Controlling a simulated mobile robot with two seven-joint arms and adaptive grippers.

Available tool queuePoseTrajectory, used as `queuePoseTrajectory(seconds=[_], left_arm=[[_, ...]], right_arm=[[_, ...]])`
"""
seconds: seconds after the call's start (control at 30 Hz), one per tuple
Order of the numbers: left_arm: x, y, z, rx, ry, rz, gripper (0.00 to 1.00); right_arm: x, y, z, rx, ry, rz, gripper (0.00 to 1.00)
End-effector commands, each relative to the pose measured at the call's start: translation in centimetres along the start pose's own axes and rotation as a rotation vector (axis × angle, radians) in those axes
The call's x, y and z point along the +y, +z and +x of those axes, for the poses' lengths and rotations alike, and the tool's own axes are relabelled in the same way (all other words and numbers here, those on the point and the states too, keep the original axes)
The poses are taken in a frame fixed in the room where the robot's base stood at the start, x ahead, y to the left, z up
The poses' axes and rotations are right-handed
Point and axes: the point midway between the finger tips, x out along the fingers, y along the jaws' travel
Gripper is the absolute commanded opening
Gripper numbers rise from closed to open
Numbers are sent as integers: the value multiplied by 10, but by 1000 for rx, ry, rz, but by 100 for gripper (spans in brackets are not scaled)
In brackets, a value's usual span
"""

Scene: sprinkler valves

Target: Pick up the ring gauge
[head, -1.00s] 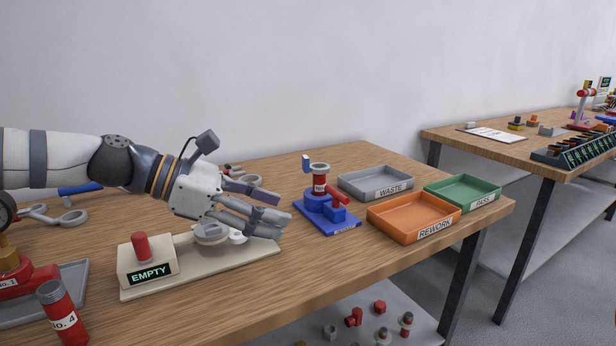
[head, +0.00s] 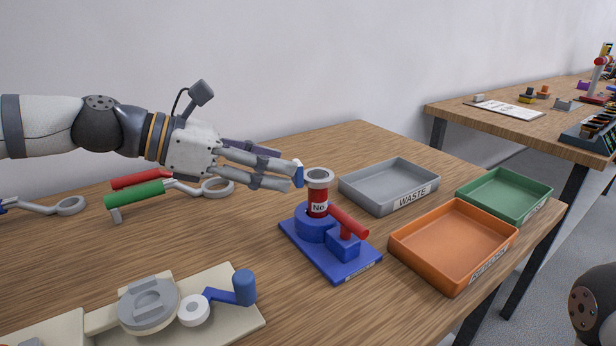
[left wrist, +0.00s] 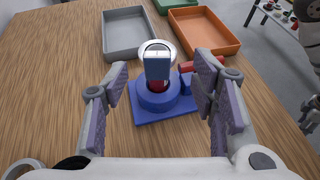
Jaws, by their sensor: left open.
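A grey ring (head: 319,175) sits on top of a red labelled cylinder (head: 318,202) in a blue stand (head: 325,255). A blue tab (head: 298,173) stands at the ring; I take ring and tab as the ring gauge, though I cannot be sure. In the left wrist view the tab (left wrist: 157,66) is in front of the ring (left wrist: 149,47). My left gripper (head: 285,171) is open, its fingers (left wrist: 162,82) on either side of the tab, apart from it. A grey part at the right edge of the left wrist view may be my right gripper; its jaws are unclear.
Right of the stand are a grey tray (head: 350,195), an orange tray (head: 410,257) and a green tray (head: 470,195). A red lever (head: 348,222) sticks out from the stand. Ring-ended tools with green (head: 135,194) and red (head: 140,179) handles lie left. A cream fixture (head: 240,322) is in front.

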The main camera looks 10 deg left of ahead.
Motion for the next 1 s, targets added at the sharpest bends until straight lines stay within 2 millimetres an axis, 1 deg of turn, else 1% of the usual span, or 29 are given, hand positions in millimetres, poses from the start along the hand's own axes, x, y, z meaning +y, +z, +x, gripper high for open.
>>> queuePoseTrajectory(seconds=[0.1,0.17,0.23,0.33,0.5,0.53,0.57,0.6,0.67,0.7,0.77,0.8,1.0], left_arm=[[2,-7,25,4,-5,-5,52],[3,-8,36,3,-3,-5,52],[3,-5,46,2,-1,0,52],[2,-2,52,-1,0,2,52],[2,1,50,-4,2,5,52],[2,1,50,-4,3,5,50],[2,1,50,-4,3,5,43],[2,1,50,-4,3,5,34],[2,1,50,-4,3,5,21],[2,1,50,-4,3,5,12],[2,1,50,-3,2,5,11],[2,1,50,-4,3,5,7],[2,3,49,-4,3,6,7]], right_arm=[[0,7,13,-35,1,-1,40],[0,10,19,-50,2,-1,40],[1,11,21,-56,3,-1,40],[1,12,22,-58,3,-2,40],[1,11,20,-54,3,-2,40],[1,11,20,-54,3,-2,40],[1,11,20,-54,3,-2,40],[1,11,20,-54,3,-2,40],[1,11,20,-54,3,-2,40],[1,11,20,-54,3,-2,40],[1,11,20,-54,3,-2,40],[1,11,20,-54,3,-2,40],[0,10,20,-52,3,-2,40]])
